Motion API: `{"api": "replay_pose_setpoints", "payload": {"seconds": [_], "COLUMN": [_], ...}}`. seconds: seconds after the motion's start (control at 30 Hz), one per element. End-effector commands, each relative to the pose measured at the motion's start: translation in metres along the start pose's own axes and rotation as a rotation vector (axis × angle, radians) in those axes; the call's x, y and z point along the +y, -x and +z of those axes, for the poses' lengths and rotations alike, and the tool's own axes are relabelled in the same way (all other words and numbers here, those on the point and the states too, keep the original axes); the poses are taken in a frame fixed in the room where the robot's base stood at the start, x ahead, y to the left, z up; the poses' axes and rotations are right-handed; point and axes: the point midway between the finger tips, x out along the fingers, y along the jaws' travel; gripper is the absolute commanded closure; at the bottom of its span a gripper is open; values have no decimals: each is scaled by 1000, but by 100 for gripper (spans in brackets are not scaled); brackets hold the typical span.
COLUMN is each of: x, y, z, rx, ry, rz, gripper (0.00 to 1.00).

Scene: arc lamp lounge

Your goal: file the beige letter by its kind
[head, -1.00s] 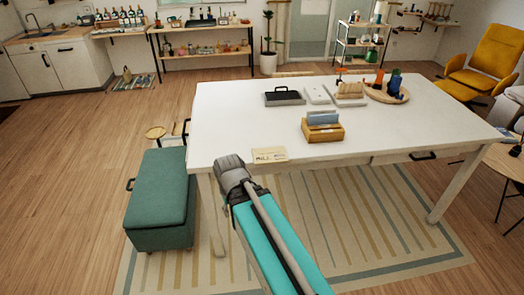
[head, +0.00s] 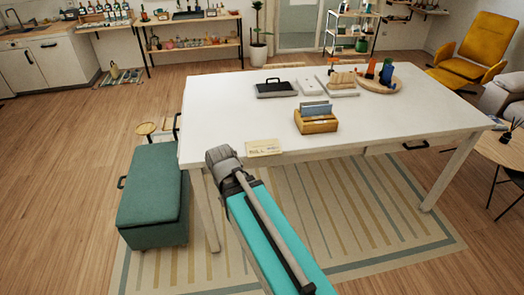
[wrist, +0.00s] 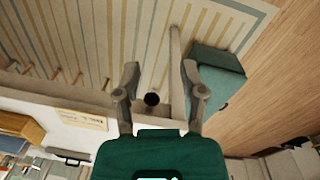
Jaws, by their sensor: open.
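The beige letter (head: 263,147) lies on the white table (head: 225,110) right at its front edge, with dark writing too small to read. It also shows in the wrist view (wrist: 82,118), left of my gripper. A wooden letter holder (head: 316,125) with blue-grey envelopes (head: 315,108) stands on the table behind and to the right of the letter. My gripper (wrist: 160,72) is open and empty, its two fingers apart, clear of the letter. In the head view the fingers are not visible; my arm reaches to the table's front edge just left of the letter.
A black-handled case (head: 276,90), white trays (head: 312,86) and a round wooden tray (head: 370,84) with coloured items stand towards the table's back. A green storage bench (head: 153,190) stands left of the table. The table's left part and front right are bare.

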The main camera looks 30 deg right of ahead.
Motion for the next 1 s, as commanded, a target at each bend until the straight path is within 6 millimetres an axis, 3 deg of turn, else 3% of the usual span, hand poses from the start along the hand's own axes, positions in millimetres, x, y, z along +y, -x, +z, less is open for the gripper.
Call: {"api": "replay_pose_setpoints", "payload": {"seconds": [0.03,0.5,1.0], "x": [7,54,85], "y": [-12,-81,-120], "z": [-6,-69,-146], "rx": [1,23,69], "ry": [-1,41,90], "rz": [26,438,928], "gripper": [47,47,47]}}
